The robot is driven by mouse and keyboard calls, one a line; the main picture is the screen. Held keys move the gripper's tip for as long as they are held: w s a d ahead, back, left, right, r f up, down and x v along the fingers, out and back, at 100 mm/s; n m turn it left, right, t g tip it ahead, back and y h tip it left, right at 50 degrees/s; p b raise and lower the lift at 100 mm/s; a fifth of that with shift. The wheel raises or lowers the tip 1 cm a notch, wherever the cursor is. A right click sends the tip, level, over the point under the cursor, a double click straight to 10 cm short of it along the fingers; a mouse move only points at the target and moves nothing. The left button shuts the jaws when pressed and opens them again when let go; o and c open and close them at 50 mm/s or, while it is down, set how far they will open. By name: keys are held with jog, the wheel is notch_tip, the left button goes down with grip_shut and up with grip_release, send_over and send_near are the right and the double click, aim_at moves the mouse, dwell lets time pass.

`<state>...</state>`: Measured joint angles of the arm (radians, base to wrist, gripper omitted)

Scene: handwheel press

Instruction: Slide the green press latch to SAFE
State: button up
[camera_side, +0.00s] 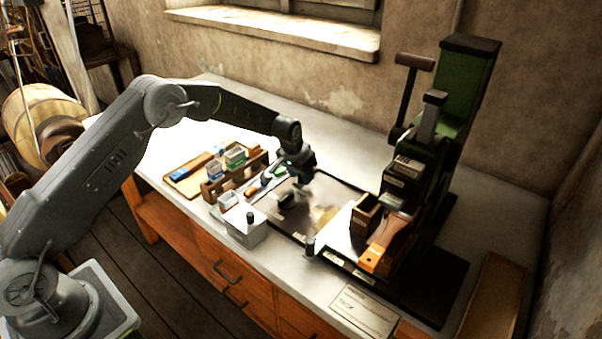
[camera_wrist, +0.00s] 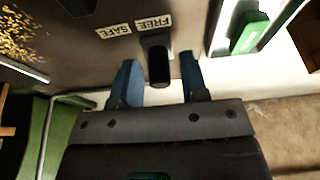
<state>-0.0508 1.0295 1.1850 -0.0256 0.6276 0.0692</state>
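My gripper (camera_wrist: 159,60) is open in the wrist view, with one blue finger on each side of a dark upright knob (camera_wrist: 158,66). Gaps show between the knob and both fingers. The knob stands by two labels, a FREE label (camera_wrist: 153,22) and a SAFE label (camera_wrist: 113,31), which read upside down. It lines up with FREE; SAFE is to the left. No green shows on the knob, so I cannot tell whether it is the latch. In the side view my gripper (camera_side: 302,172) hangs low over the bench, left of the green press (camera_side: 468,92).
A white-edged tray with a green block (camera_wrist: 250,32) lies right of the fingers in the wrist view. In the side view a wooden rack (camera_side: 213,190), a pale box (camera_side: 241,228) and a small wooden bin (camera_side: 366,215) stand around the dark mat (camera_side: 345,190).

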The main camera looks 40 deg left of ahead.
jog(key=c, duration=0.6)
jog(key=shift+d, duration=1.5)
jog(key=o, duration=1.4)
